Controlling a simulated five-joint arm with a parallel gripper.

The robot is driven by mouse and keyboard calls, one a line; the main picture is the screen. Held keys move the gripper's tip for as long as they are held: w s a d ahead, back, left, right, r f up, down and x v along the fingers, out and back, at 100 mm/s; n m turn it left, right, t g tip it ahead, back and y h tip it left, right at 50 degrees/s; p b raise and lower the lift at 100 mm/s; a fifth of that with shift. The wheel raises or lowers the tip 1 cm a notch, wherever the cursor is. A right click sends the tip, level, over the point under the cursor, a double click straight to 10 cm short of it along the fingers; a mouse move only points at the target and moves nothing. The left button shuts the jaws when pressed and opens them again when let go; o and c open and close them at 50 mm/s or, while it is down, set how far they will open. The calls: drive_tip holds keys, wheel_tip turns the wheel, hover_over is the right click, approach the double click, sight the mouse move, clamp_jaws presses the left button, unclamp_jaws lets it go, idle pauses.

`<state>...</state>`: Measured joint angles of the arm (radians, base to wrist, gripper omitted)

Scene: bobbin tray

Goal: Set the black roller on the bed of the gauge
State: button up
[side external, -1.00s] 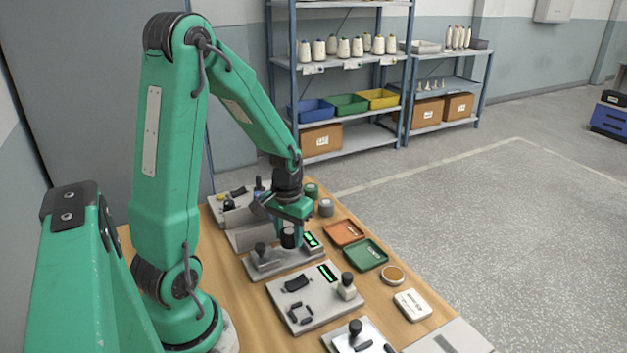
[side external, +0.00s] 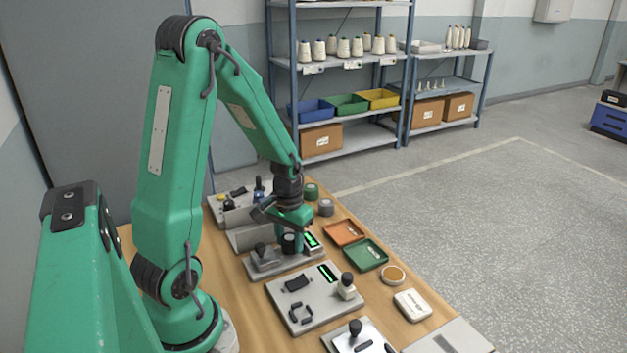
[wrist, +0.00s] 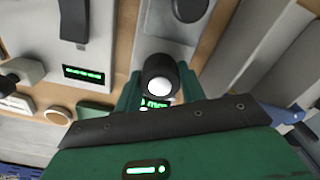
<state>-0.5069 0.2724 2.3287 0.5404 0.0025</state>
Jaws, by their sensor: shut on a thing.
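The black roller (side external: 289,243) is held by my gripper (side external: 294,238), with its axis roughly upright. It is low over the bed of the gauge (side external: 270,268), between the gauge's dark knob and its lit green display. I cannot tell whether it touches the bed. In the wrist view the roller (wrist: 158,72) shows a pale round end between the green fingers of my gripper (wrist: 148,92). The grey gauge (wrist: 165,45) lies under it, its display partly hidden by the roller and gripper.
A larger grey device (side external: 318,312) with a display and knob stands in front of the gauge. Orange (side external: 343,233) and green (side external: 366,254) trays lie to the right. Another grey unit (side external: 231,207) with several knobs stands behind. Bare wood shows at the table's left front.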

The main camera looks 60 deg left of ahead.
drive_tip(key=shift+f, duration=0.4)
idle(0.5)
drive_tip(key=o, duration=1.1)
drive_tip(key=shift+r, duration=3.9)
drive_tip(key=shift+d+r, duration=0.3)
drive_tip(key=shift+r, duration=0.1)
drive_tip(key=s+d+r+m+t, duration=0.1)
drive_tip(key=d+r+m+t, duration=0.1)
drive_tip(key=d+r, duration=0.2)
drive_tip(key=s+d+r+m+t, duration=0.1)
drive_tip(key=s+d+r+m, duration=0.1)
drive_tip(key=d+r, duration=0.3)
drive_tip(key=s+d+r+m+t, duration=0.1)
drive_tip(key=s+d+r+t, duration=0.1)
drive_tip(key=d+r, duration=0.3)
drive_tip(key=shift+s+d+m+t, duration=0.25)
drive_tip(key=shift+d+m+t, duration=0.05)
drive_tip(key=shift+d+m, duration=0.15)
